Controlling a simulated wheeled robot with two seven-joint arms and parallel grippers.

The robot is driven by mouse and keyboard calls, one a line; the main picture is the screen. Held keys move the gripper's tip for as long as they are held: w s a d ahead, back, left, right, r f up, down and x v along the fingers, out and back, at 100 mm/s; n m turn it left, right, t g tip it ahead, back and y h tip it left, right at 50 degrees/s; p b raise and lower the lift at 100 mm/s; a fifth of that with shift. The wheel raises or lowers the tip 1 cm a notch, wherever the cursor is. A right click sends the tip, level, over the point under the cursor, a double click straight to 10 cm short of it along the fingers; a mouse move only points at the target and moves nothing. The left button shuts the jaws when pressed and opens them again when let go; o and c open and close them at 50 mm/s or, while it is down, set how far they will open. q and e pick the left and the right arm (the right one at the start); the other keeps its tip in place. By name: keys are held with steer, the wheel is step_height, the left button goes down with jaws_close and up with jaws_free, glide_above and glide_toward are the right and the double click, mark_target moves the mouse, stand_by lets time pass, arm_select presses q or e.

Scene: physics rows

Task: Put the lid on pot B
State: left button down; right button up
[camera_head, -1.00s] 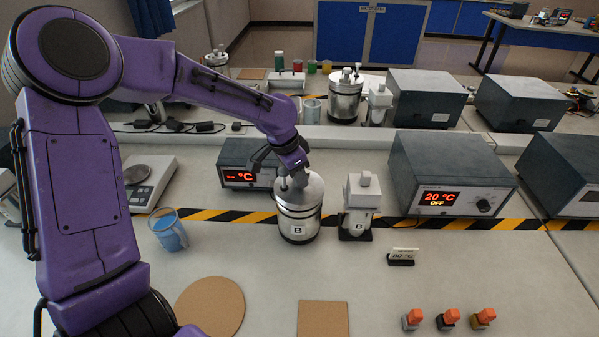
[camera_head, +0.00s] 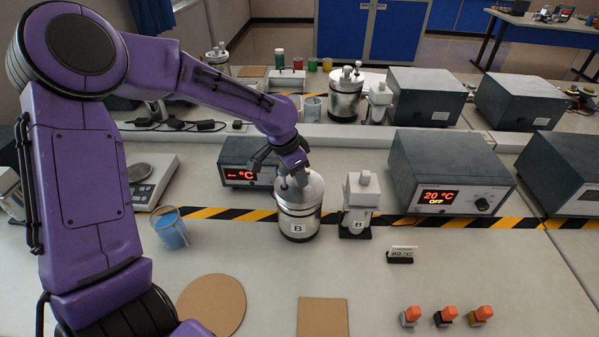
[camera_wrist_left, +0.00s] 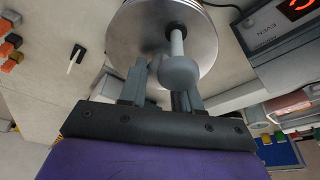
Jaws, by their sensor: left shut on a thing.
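In the left wrist view the lid (camera_wrist_left: 140,35) is a shiny disc beyond the fingers (camera_wrist_left: 160,88). A grey round-ended post (camera_wrist_left: 180,72) stands in front of them and partly hides the grip. My right gripper is out of view.
A white bottle-like block labelled B (camera_head: 360,205) stands close right of the pot. A blue beaker (camera_head: 170,230) and a scale (camera_head: 150,177) are left. Heater boxes (camera_head: 450,175) stand behind. A round cork mat (camera_head: 211,305) and a square one (camera_head: 323,318) lie in front.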

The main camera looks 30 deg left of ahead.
arm_select(q)
steer(key=shift+p, duration=0.45)
steer(key=shift+f, duration=0.4)
stand_by(0.7)
steer(key=c, duration=0.7)
jaws_free()
steer(key=shift+p, duration=0.3)
steer(key=p+v, duration=0.3)
steer(key=p, duration=0.1)
steer(key=w+p+v, duration=0.1)
steer(key=p+v, duration=0.1)
steer(key=shift+d+r, duration=0.3)
steer(key=shift+r, duration=0.4)
steer(key=shift+r+p, duration=0.3)
steer(key=shift+r, duration=0.65)
